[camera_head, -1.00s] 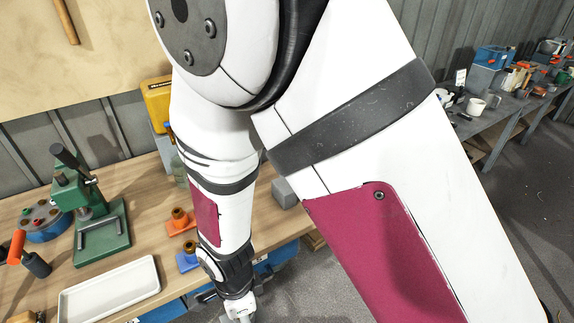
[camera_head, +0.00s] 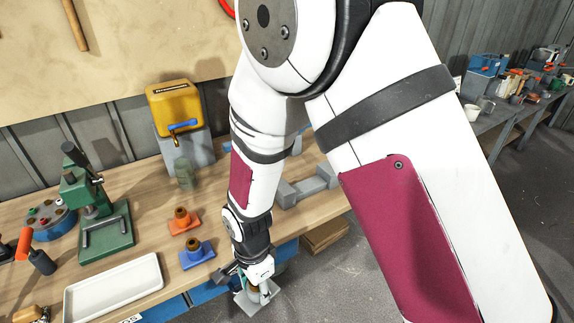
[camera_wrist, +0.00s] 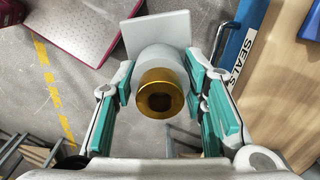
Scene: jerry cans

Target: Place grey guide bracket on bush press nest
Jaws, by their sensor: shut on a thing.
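My gripper (camera_head: 262,284) is shut on the grey guide bracket (camera_head: 245,300), off the front edge of the bench, over the floor. In the wrist view the bracket (camera_wrist: 165,60) sits between the two teal-padded fingers, its round boss gripped and its flat square plate beyond. A brass bush (camera_wrist: 160,93) is in the boss, facing the wrist camera. The green press (camera_head: 100,215) stands on the bench at left, with a grey slotted part (camera_head: 106,236) on its base. I cannot tell whether that part is the nest.
An orange bracket (camera_head: 184,223) and a blue bracket (camera_head: 196,256) stand on the bench, left of my gripper. A white tray (camera_head: 114,288) lies at the front left. A grey fixture (camera_head: 305,190) is partly hidden behind my arm. A yellow dispenser (camera_head: 176,108) stands at the back.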

